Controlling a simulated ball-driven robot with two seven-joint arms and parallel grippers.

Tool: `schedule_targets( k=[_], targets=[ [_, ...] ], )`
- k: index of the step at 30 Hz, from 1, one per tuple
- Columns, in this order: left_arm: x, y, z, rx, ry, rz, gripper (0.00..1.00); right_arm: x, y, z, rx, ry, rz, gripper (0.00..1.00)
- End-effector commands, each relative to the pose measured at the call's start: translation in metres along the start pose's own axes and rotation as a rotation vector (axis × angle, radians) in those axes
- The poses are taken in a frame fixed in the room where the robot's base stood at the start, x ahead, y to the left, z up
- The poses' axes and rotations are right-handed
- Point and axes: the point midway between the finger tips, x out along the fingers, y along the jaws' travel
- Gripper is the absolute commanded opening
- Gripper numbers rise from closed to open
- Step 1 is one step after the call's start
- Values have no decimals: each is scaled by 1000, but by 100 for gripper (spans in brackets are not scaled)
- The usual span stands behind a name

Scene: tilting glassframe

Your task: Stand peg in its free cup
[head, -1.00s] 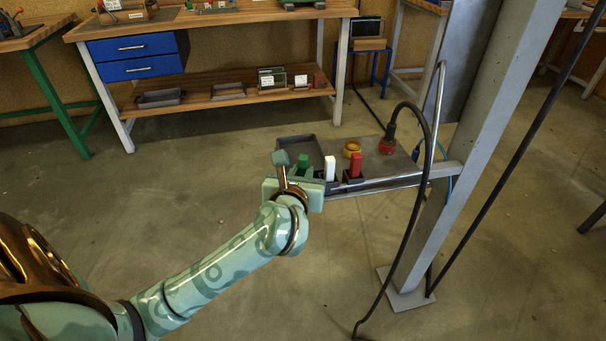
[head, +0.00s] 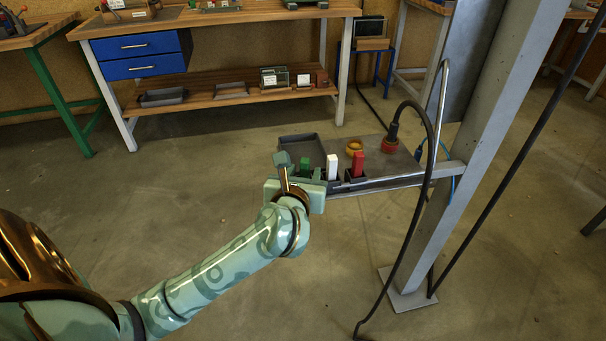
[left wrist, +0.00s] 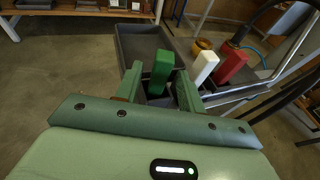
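A green peg (head: 305,164) stands near the left end of a grey shelf; it also shows in the left wrist view (left wrist: 162,68). A white peg (head: 332,166) and a red peg (head: 358,163) stand to its right in dark cups, and show in the left wrist view too. My left gripper (left wrist: 157,78) is open, with its two fingers on either side of the green peg and gaps beside it. A dark cup (left wrist: 158,98) shows below the green peg; whether the peg sits in it is hard to tell. My right gripper is not in view.
A grey post (head: 470,150) rises at the right. A workbench (head: 215,18) stands behind. The floor in front is clear.

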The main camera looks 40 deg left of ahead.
Motion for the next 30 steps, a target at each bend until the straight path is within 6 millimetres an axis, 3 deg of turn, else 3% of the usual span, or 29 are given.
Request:
schedule_targets(
  k=[2,12,16,21,30],
  targets=[
    [-4,0,15,-2,-7,-2,39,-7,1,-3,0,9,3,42],
    [-84,0,13,-4,0,-3,39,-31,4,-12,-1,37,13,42],
    [-107,0,11,-2,0,-2,39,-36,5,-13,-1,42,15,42],
    [-122,0,10,-1,-2,0,39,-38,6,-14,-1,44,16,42],
    [-123,0,9,0,-2,0,39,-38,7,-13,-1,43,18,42]
  ],
)
